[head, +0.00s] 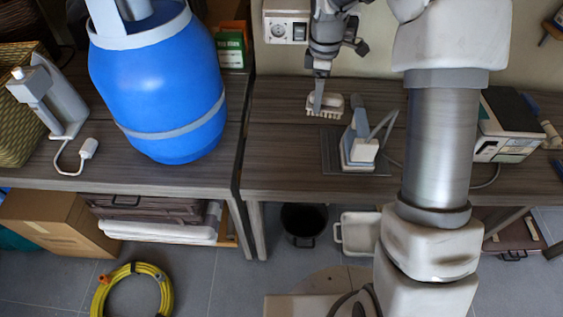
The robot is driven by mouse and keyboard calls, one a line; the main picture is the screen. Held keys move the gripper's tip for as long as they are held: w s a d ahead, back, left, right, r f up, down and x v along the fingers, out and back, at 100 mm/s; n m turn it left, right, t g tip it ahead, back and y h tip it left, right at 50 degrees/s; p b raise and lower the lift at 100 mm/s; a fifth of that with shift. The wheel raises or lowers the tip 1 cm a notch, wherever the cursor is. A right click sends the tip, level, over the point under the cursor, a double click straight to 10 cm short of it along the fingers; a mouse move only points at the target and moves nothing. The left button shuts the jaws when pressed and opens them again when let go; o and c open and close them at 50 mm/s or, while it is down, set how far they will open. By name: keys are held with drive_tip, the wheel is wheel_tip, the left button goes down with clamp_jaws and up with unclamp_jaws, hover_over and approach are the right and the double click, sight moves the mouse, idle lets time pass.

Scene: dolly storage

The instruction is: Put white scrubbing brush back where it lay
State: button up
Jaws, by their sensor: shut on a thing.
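The white scrubbing brush (333,104) is at the back of the right-hand dark wooden table (285,165), with its bristles facing down. My gripper (319,100) points down from above and is shut on the brush. One finger shows in front of the brush; the other finger is hidden. I cannot tell whether the bristles touch the tabletop or hang just above it.
A grey-white device on a dark plate (357,150) stands just right of the brush. A boxy instrument (507,125) is further right. A large blue barrel (160,85) stands on the left table. The tabletop left of the brush is clear. A wall socket panel (286,29) is behind.

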drive_tip(key=shift+w+a+f+n+b, duration=0.25)
drive_tip(key=shift+a+f+n+b, duration=0.1)
drive_tip(key=shift+f+n, duration=0.3)
drive_tip(key=s+a+f+b, duration=0.1)
drive_tip(key=a+f, duration=0.1)
drive_tip(key=a, duration=0.1)
drive_tip(key=s+a+f+b, duration=0.1)
drive_tip(key=s+a+f, duration=0.1)
drive_tip(key=a, duration=0.2)
drive_tip(key=s+a+f+b, duration=0.1)
drive_tip(key=a+f, duration=0.2)
drive_tip(key=shift+s+a, duration=0.25)
drive_tip(key=shift+s, duration=0.1)
drive_tip(key=shift+f+b, duration=0.7)
drive_tip(key=shift+f, duration=1.15)
drive_tip(key=shift+f, duration=0.15)
drive_tip(key=o, duration=1.5)
drive_tip(key=shift+c, duration=0.2)
wheel_tip(320, 180, up, 12)
drive_tip(key=p, duration=0.3)
drive_tip(key=shift+r, duration=0.2)
